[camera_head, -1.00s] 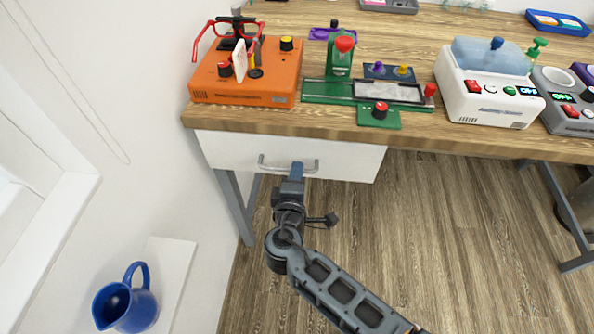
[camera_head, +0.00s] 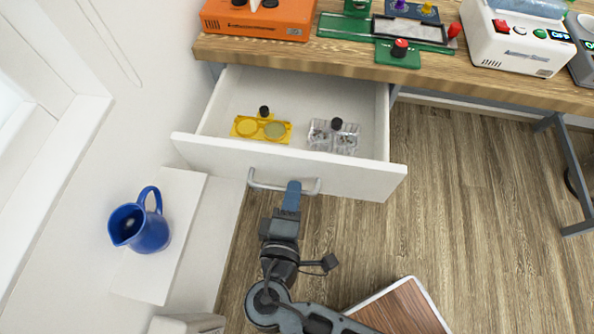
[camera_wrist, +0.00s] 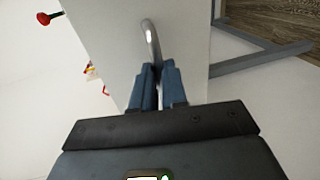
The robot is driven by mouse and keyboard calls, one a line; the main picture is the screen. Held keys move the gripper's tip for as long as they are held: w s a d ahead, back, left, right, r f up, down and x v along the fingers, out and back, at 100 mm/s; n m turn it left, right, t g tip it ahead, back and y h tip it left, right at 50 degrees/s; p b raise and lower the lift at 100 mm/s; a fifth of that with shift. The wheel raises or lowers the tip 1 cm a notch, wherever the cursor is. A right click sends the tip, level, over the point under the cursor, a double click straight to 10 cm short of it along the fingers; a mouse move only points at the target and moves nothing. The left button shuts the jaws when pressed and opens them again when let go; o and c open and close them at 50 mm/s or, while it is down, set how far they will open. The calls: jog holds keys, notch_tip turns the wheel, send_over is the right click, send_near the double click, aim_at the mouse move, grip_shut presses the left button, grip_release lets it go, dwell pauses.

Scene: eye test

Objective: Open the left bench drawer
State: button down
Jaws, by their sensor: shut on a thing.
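The left bench drawer (camera_head: 290,166) is white and stands pulled out from under the wooden bench top. Inside it lie a yellow tray-like item (camera_head: 262,128) with a black knob and a clear divided box (camera_head: 333,136) with a black knob. A grey bar handle (camera_head: 262,185) runs across the drawer front.
On the bench (camera_head: 330,62) are an orange device (camera_head: 258,20), green fixtures (camera_head: 398,52) and a white machine (camera_head: 515,40). A blue jug (camera_head: 145,228) stands on a white ledge at left. A brown board (camera_head: 400,308) is low in front. Floor right of the drawer is clear.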

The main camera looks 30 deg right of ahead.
jog(key=shift+f+v, duration=0.2)
jog(key=shift+v, duration=0.8)
jog(key=c, duration=1.2)
grip_release()
jog(key=shift+o, duration=0.2)
jog(key=b+v, duration=0.1)
jog(key=v, duration=0.6)
jog(key=shift+s+a, duration=0.2)
jog(key=shift+s, duration=0.15)
